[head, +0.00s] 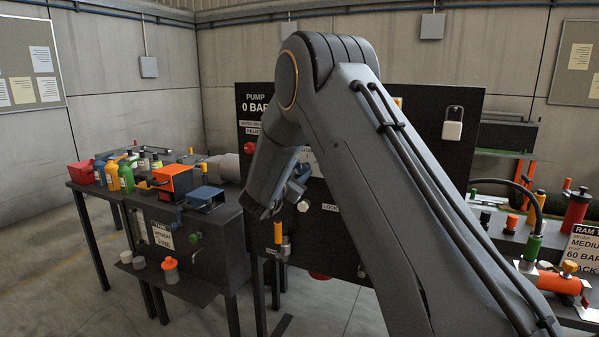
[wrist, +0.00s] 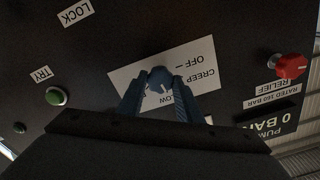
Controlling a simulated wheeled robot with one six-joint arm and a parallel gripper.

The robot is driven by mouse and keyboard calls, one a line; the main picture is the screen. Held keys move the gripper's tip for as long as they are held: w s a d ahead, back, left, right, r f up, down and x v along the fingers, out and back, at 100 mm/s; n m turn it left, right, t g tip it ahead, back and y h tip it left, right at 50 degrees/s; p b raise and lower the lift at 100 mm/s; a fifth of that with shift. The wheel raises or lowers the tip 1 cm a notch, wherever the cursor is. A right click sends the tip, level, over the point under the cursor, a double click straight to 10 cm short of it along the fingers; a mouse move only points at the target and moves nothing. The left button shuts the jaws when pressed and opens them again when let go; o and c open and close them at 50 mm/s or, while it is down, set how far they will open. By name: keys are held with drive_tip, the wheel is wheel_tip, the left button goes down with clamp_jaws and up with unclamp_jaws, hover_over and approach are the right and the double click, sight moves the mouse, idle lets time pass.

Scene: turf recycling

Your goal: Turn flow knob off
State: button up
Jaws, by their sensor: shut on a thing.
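The fingers and knob cover part of the label, and I cannot tell which mark the knob points to. In the head view my gripper (head: 297,182) is at the panel (head: 420,110), and my arm hides the knob and most of the label.
A workbench with bottles (head: 112,175) is at left; another with a red-orange cylinder (head: 560,281) is at right.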

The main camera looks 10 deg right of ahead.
drive_tip(key=n+p, duration=0.1)
drive_tip(key=n, duration=0.3)
drive_tip(key=shift+a+r+n, duration=0.1)
drive_tip(key=shift+n, duration=0.2)
drive_tip(key=n+p, duration=0.1)
drive_tip(key=n, duration=0.2)
drive_tip(key=shift+n, duration=0.3)
drive_tip(key=n+p, duration=0.1)
drive_tip(key=n, duration=0.2)
drive_tip(key=shift+n, duration=0.3)
drive_tip(key=shift+n+p, duration=0.7)
drive_tip(key=shift+n, duration=1.6)
drive_tip(key=o, duration=1)
drive_tip(key=shift+a, duration=0.15)
drive_tip(key=shift+o, duration=0.2)
